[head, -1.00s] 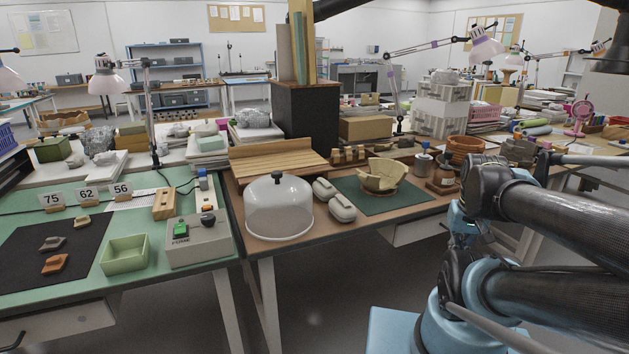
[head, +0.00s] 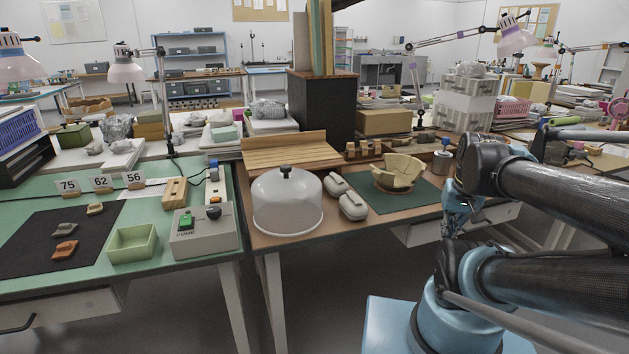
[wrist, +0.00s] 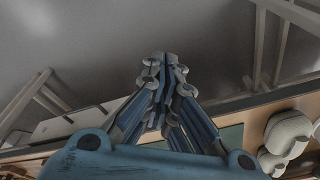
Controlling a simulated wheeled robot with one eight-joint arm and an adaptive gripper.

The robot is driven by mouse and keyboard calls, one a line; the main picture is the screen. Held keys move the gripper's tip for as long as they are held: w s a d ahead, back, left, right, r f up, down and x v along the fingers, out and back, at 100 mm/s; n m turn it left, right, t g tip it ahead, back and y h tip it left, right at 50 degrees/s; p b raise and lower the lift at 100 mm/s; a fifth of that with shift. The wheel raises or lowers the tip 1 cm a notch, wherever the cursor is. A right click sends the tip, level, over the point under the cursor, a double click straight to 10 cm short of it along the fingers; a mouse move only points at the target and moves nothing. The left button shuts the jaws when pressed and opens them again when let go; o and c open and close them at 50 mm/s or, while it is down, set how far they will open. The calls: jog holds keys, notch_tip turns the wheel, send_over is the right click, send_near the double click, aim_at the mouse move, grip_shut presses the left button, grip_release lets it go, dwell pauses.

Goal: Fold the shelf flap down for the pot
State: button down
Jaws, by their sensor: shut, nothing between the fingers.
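A slatted wooden shelf (head: 292,155) lies on the brown table, behind the clear dome. A plain wooden board (head: 283,141) stands upright along its back edge; I cannot tell which part is the flap. The pot (head: 398,170), a tan bowl with a broken, uneven rim, sits on a dark green mat (head: 372,196) to the right. My gripper (wrist: 165,60) is shut and empty in the wrist view. It hangs beyond the table's front edge, over the grey floor. In the head view my arm partly hides it, low at the right, well away from the shelf.
A clear dome with a black knob (head: 287,203) stands in front of the shelf. Two pale padded bags (head: 352,206) lie between dome and mat. A black cabinet (head: 322,108) rises behind the shelf. A grey switch box (head: 203,232) sits on the green table at left.

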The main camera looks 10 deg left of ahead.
jog(key=w+a+r+m+g+y, duration=0.35)
jog(key=w+a+r+m, duration=0.4)
jog(key=w+a, duration=0.65)
jog(key=w+a+m+g+y, duration=0.1)
jog(key=w+a, duration=0.2)
jog(key=a, duration=0.3)
jog(key=w+a+m+g+y, duration=0.1)
jog(key=w+a, duration=0.3)
jog(key=a, duration=0.3)
jog(key=w+a+m+g+y, duration=0.1)
jog(key=w+a, duration=0.2)
jog(key=a, duration=0.3)
jog(key=shift+w+a+r+m, duration=0.35)
jog(key=shift+a, duration=0.05)
jog(key=shift+a+f+g+y, duration=0.25)
jog(key=shift+a, duration=0.2)
jog(key=x, duration=0.9)
jog(key=shift+s+a+f, duration=0.1)
jog(key=shift+s+f, duration=0.05)
jog(key=shift+f, duration=0.05)
